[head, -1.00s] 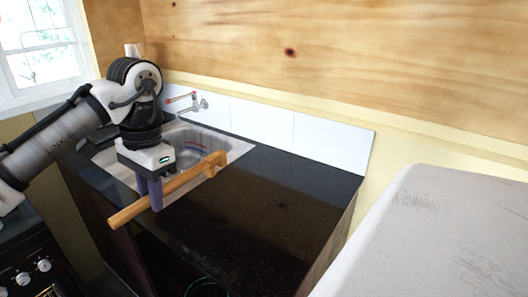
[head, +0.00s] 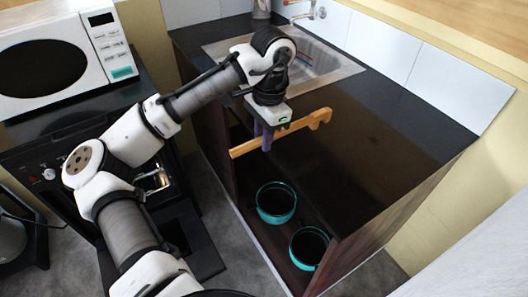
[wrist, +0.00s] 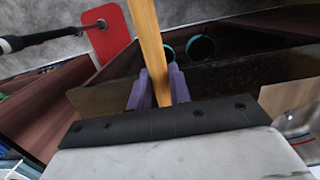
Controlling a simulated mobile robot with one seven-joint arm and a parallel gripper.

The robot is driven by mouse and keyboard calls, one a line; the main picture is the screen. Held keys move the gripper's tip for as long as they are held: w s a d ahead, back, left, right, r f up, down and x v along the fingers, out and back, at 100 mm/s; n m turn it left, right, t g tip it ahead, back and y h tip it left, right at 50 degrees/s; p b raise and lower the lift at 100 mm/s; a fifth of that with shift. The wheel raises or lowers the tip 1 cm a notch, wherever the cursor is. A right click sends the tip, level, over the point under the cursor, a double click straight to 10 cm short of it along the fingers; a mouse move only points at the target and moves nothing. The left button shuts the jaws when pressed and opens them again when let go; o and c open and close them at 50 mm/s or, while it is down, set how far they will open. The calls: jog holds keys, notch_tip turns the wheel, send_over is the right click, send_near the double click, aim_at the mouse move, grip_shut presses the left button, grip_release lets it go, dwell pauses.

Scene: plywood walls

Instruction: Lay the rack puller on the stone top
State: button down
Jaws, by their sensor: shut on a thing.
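The rack puller (head: 305,122) is a long flat wooden stick with a notched, hooked end at the right in the head view. My gripper (head: 264,140) has purple fingers and is shut on the stick between its ends. The stick also crosses the wrist view (wrist: 149,42), between the fingers (wrist: 159,90). The stone top (head: 390,125) is a dark, glossy counter. In the head view the stick overlaps the counter's front edge, its plain end out over the open cabinet front. It appears held above the top; the exact gap cannot be told.
A metal sink (head: 325,68) with a tap (head: 305,15) is set in the counter's far part. Below, two teal-rimmed pots (head: 277,200) stand in the open cabinet. A microwave (head: 65,60) is at left. The counter right of the stick is clear.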

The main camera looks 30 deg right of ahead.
notch_tip(320, 180, down, 6)
jog(key=shift+f+p, duration=0.25)
jog(key=shift+p, duration=0.2)
jog(key=shift+f, duration=0.15)
jog(key=c, duration=1.3)
grip_release()
jog(key=r, duration=0.4)
jog(key=r+b, duration=0.1)
jog(key=r, duration=0.3)
jog(key=d+r+b, duration=0.1)
jog(key=r, duration=0.3)
jog(key=shift+d+r, duration=0.1)
jog(key=shift+r, duration=0.05)
